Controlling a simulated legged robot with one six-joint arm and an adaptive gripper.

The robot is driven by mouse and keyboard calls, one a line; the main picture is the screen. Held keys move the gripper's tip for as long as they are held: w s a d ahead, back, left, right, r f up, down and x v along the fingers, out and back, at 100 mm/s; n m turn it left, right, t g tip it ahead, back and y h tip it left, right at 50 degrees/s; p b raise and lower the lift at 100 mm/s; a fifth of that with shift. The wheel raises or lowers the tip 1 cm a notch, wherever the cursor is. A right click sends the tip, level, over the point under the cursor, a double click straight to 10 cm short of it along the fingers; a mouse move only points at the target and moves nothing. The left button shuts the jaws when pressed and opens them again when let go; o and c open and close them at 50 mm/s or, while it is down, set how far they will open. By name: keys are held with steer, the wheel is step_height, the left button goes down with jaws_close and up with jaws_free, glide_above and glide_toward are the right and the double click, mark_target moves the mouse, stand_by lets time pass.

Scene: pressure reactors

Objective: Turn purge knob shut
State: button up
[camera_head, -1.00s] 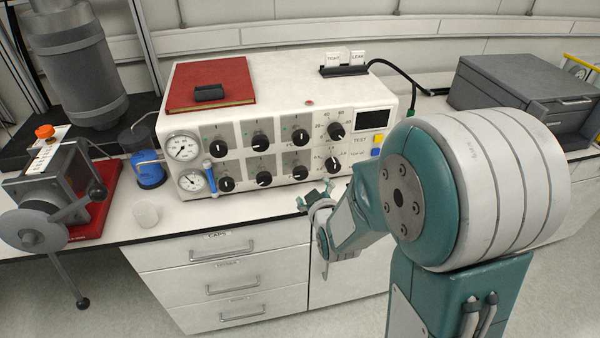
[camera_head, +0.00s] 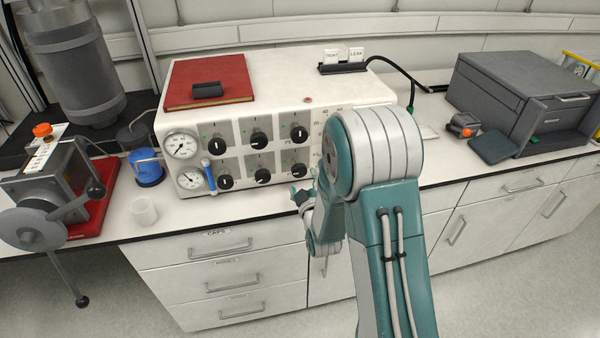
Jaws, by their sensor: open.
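The control box (camera_head: 240,90) is a white console on the bench, with two rows of black knobs on its front. The upper row shows a left knob (camera_head: 219,145), a middle knob (camera_head: 258,138) and a right knob (camera_head: 299,134). The lower row shows a left knob (camera_head: 225,182), a middle knob (camera_head: 262,175) and a right knob (camera_head: 296,170). The labels are too small to tell which is the purge knob. My gripper (camera_head: 299,196) is open and empty, just below and in front of the lower right knob. My arm hides the panel's right part.
Two gauges (camera_head: 181,145) and a blue-capped tube (camera_head: 208,176) sit at the panel's left. A red book (camera_head: 207,76) lies on the box. A white cup (camera_head: 144,211) and a crank device (camera_head: 45,205) stand left. A grey case (camera_head: 525,95) stands right.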

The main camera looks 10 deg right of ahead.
mark_target(299, 174)
steer(key=shift+w, duration=1.75)
steer(key=c, duration=1.1)
steer(key=shift+c, duration=0.2)
steer(key=m, duration=0.4)
steer(key=shift+a+f, duration=0.1)
steer(key=m, duration=0.9)
steer(key=shift+s+m, duration=0.1)
steer(key=shift+m, duration=0.2)
steer(key=shift+a+m, duration=0.1)
steer(key=shift+m, duration=2)
